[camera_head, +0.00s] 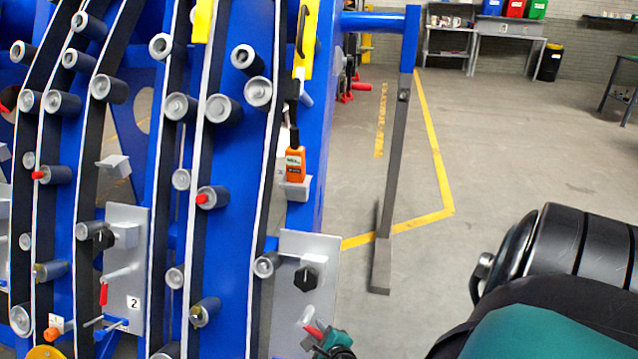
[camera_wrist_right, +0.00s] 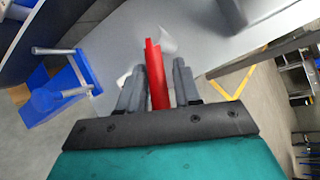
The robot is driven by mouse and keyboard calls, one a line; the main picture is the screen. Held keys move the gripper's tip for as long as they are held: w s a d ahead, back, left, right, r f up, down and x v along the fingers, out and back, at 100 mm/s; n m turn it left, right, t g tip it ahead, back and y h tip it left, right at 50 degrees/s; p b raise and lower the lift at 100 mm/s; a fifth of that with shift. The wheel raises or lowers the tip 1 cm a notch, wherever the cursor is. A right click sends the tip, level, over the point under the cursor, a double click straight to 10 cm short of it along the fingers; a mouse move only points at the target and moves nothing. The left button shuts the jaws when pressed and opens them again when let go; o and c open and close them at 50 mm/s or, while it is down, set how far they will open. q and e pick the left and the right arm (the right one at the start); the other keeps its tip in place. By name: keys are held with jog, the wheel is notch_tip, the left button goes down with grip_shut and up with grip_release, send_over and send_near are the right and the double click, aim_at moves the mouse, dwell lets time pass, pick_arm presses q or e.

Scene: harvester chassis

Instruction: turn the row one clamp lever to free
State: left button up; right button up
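A grey plate (camera_head: 290,265) with a black knob (camera_head: 305,279) stands on the right side of the blue chassis. A red lever (camera_head: 314,331) is at its lower part; no row number is readable there. My right gripper (camera_head: 330,345) is at this lever in the head view, at the bottom edge. In the right wrist view the red lever (camera_wrist_right: 157,75) lies between the two fingers of my right gripper (camera_wrist_right: 159,68), which are close on both sides. Whether they press on it is unclear. My left gripper is not in view.
Another plate (camera_head: 122,275), marked 2, carries a red-handled lever (camera_head: 103,294) further left. Grey rollers and black belts line the blue frame (camera_head: 232,150). An orange meter (camera_head: 295,164) sits above the right plate. A grey post (camera_head: 394,170) stands right of the frame, with open floor (camera_head: 510,150) beyond.

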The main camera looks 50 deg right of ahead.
jog(key=shift+o, duration=0.8)
jog(key=shift+a, duration=0.1)
jog(key=p+v, duration=0.4)
jog(key=v, duration=0.9)
jog(key=shift+p, duration=0.3)
